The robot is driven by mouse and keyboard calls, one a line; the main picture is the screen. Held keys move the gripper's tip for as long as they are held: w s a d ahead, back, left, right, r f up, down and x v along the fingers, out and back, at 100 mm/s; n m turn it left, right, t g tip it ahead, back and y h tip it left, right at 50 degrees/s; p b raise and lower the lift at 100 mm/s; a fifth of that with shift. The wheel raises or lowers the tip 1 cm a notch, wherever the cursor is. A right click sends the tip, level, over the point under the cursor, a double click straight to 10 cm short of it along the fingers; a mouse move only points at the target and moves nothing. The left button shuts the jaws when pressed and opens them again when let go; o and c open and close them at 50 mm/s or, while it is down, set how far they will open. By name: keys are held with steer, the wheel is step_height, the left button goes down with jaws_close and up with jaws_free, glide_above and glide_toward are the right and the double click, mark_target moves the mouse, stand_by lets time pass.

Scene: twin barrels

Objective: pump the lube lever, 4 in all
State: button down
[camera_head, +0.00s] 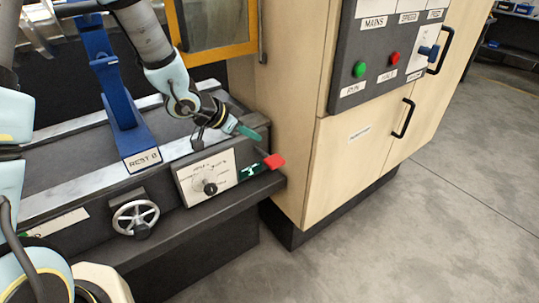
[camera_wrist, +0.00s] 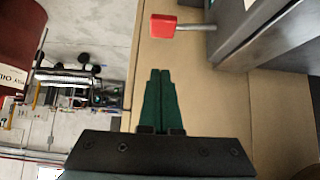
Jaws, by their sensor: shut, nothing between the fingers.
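The lube lever has a red paddle end (camera_head: 273,161) on a short metal rod, coming out beside a small green plate (camera_head: 252,170) at the right end of the machine front. In the wrist view the red paddle (camera_wrist: 163,26) is at the top, with its rod running right to the machine. My gripper (camera_head: 249,134) is just above and left of the paddle in the head view. In the wrist view its green fingers (camera_wrist: 160,73) are together and empty, pointing toward the paddle with a gap between. I cannot tell the height difference exactly.
A dial panel (camera_head: 209,180) and a handwheel (camera_head: 135,217) are left of the lever. A blue rest (camera_head: 120,105) stands behind. A wooden cabinet (camera_head: 300,125) with a button panel (camera_head: 384,50) stands close on the right. Open floor lies in front.

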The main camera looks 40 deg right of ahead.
steer(key=p, duration=0.1)
glide_above(278, 159)
steer(key=a, duration=0.3)
step_height(278, 159, down, 6)
steer(key=shift+d+f, duration=0.1)
step_height(278, 159, down, 2)
steer(key=shift+w+f+p, duration=0.1)
steer(key=shift+p, duration=0.45)
steer(key=shift+f, duration=0.85)
steer(key=shift+f, duration=0.1)
